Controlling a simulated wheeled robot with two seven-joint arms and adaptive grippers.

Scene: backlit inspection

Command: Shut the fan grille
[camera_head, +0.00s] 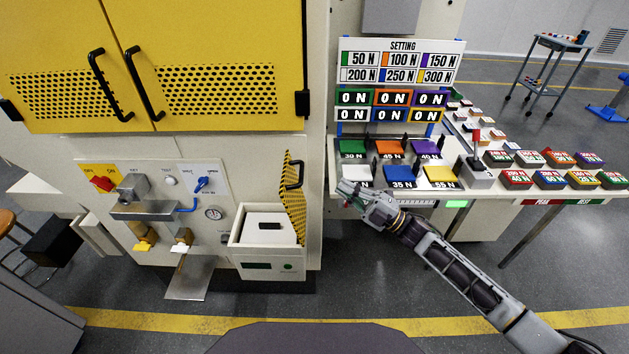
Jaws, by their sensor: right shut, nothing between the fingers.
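The fan grille (292,213) is a small yellow perforated panel with a black handle (293,176). It stands open, seen nearly edge-on, at the right side of a cream box (240,246) on the front of the machine. Inside the box is a white block with a dark slot (270,226). My right gripper (347,192) is shut and empty, to the right of the grille and apart from it, in front of the panel with coloured blocks. My left gripper is not in view.
Yellow cabinet doors (60,50) with black handles are above. Left of the box are a red switch (103,183), a blue valve handle (202,184), a gauge (213,213) and a metal chute (190,277). A table of coloured weight blocks (551,179) extends right. The floor in front is clear.

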